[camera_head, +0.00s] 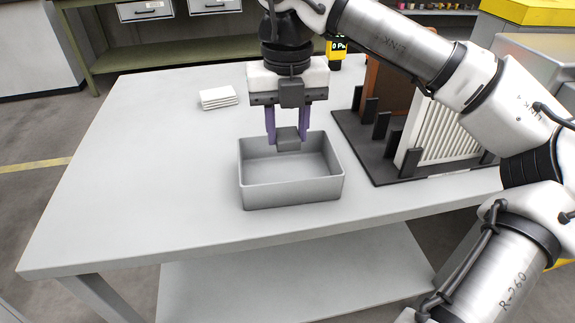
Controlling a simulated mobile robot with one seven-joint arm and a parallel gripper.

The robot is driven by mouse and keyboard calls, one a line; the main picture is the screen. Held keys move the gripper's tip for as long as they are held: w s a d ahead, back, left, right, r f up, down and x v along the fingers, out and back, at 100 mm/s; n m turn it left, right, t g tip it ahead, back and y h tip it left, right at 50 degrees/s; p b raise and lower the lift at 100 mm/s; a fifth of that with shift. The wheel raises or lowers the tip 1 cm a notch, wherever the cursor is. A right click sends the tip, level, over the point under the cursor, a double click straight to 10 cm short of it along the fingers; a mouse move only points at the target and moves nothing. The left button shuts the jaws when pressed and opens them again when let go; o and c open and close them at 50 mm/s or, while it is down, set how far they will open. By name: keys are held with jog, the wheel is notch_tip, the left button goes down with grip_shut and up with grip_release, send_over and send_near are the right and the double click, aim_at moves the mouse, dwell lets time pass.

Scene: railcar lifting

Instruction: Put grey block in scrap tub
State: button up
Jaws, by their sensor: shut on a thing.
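My gripper (287,137) points down over the back part of the scrap tub. Its purple fingers are shut on the grey block (288,142), which sits between the fingertips. The block is at about the height of the tub's back rim in the picture; I cannot tell whether it is above the rim or a little inside. The scrap tub (293,195) is a grey, open rectangular box standing on the table. Its visible floor is empty. Part of its back wall is hidden behind the block and fingers.
The light grey table (130,180) is clear to the left and front. A stack of white pieces (219,97) lies at the back left. A dark rack (375,155) with upright panels, one white and slatted (450,130), stands right of the tub, close to my arm.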

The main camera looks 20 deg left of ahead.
aim_at(288, 178)
jog(key=shift+f+b, duration=0.35)
jog(key=shift+f, duration=3.45)
jog(key=shift+f, duration=0.1)
jog(key=o, duration=1)
jog(key=shift+c, duration=0.2)
notch_tip(288, 178, up, 12)
jog(key=shift+r+p, duration=0.15)
jog(key=shift+p, duration=0.6)
